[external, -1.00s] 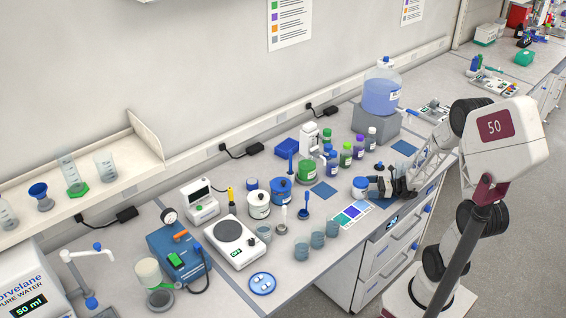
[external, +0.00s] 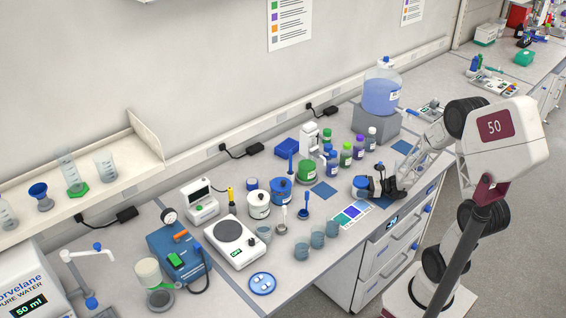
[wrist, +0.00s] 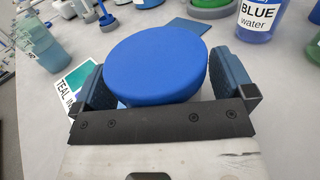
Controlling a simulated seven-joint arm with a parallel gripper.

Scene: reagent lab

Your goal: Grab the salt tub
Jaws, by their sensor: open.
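A small tub with a wide blue lid (wrist: 158,62) fills the middle of the wrist view; no label on it is readable, so I cannot confirm that it is the salt tub. In the external view the same tub (external: 359,186) stands near the bench's front edge, partly covered by my gripper (external: 379,186). In the wrist view my gripper (wrist: 164,88) is open, with one dark finger on each side of the lid. I cannot tell whether either finger touches the tub. Its body is mostly hidden under the lid.
A colour-labelled card (external: 350,214) lies just in front of the tub. Several teal beakers (external: 317,238) stand to the left. Several small bottles, including a green-capped one (external: 346,155), stand behind. A white tub (external: 259,204) and a blue tub (external: 281,190) are farther left.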

